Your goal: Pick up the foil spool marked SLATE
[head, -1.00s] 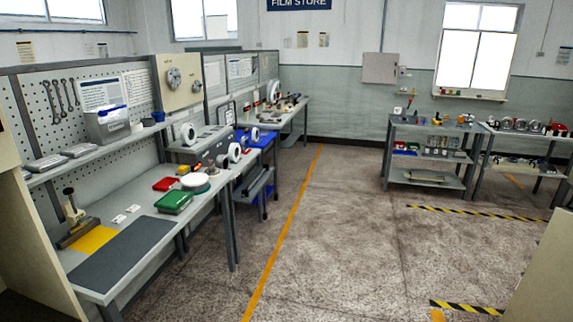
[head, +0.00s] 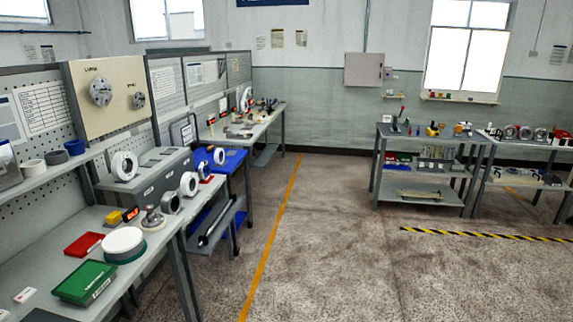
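I cannot make out a spool marked SLATE. Several white-rimmed spools or rolls are in view: one on top of the grey unit (head: 124,165), one at the blue bench (head: 219,156), and smaller ones by the unit's front, such as this roll (head: 189,184). A white disc-shaped roll (head: 123,241) with a green lower rim lies flat on the left bench. Any markings on these are too small to read. Neither of my grippers is in view.
The left bench (head: 40,280) also holds a green box (head: 85,282) and a red tray (head: 84,244). A shelving rack (head: 420,192) stands at the right back. The floor (head: 320,260) between is clear, with an orange line (head: 270,240).

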